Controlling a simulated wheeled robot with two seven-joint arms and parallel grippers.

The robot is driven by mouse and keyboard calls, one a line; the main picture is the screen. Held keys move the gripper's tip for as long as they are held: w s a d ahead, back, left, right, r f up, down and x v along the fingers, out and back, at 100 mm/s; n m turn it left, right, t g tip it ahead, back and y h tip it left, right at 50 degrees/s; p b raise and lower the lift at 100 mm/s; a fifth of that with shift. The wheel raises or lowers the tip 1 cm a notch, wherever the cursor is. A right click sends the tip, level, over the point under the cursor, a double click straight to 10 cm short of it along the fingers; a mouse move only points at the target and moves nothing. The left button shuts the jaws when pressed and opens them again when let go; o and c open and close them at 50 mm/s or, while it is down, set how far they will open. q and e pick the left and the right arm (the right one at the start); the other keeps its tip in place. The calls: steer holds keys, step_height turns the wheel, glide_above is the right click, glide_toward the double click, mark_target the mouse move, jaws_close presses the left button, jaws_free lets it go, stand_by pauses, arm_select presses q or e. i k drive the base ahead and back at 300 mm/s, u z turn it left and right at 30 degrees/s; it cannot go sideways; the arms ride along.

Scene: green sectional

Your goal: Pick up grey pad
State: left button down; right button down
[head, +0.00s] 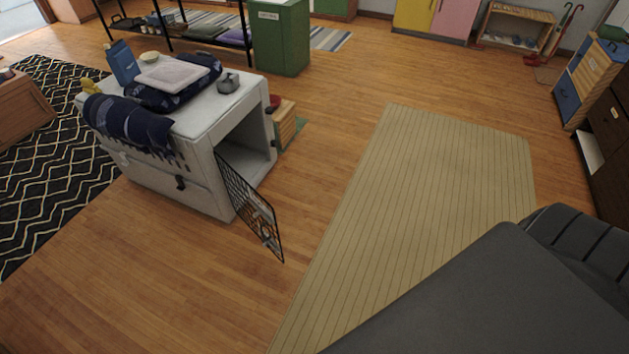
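A pale greyish pad (172,75) lies on a folded navy patterned cloth (167,98) on top of a white pet crate (213,112). It looks like the grey pad, though its tint is slightly pinkish. Its top is uncovered. A small grey pot-like item (228,83) stands to its right on the crate top. A blue box (122,62) stands to its left, and a small pale bowl (150,57) is behind it. Neither of my grippers is in view.
The crate's wire door (252,207) hangs open toward the front right. A navy fringed cloth (130,124) drapes over the crate's left side. A beige striped rug (420,190) and bare wood floor lie clear to the right. A large dark grey surface (500,295) fills the lower right.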

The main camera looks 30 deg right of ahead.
mark_target(172, 76)
steer(key=z, duration=0.35)
steer(key=i, duration=1)
